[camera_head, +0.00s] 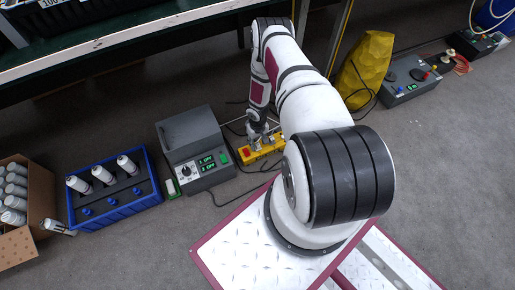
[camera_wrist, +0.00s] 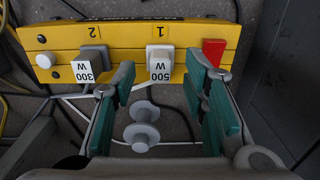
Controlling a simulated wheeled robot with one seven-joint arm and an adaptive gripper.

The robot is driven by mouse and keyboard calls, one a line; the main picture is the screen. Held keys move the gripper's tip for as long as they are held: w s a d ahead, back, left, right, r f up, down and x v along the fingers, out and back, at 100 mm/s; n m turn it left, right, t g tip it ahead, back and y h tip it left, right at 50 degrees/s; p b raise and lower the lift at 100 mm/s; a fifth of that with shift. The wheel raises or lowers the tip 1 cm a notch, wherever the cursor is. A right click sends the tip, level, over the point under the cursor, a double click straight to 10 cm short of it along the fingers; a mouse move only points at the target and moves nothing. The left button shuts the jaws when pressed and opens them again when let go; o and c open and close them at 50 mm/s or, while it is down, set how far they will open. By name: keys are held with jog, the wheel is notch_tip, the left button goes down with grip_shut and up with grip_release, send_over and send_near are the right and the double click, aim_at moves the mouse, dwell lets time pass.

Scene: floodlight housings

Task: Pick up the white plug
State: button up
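The plug shows between and just beyond the fingertips, and nothing is gripped. In the head view my gripper (camera_head: 258,134) is over the yellow strip (camera_head: 270,150); the plug is hard to make out there.
A red switch (camera_wrist: 212,50) is close to the right fingertip, and a white knob (camera_wrist: 44,60) is at the strip's left end. A grey control box (camera_head: 195,145) stands left of the strip. A yellow bag (camera_head: 368,68) stands to the right. Black cables lie on the floor.

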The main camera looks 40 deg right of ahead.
notch_tip(320, 180, down, 2)
jog(key=shift+f+b, duration=0.15)
jog(key=shift+b, duration=0.2)
grip_shut()
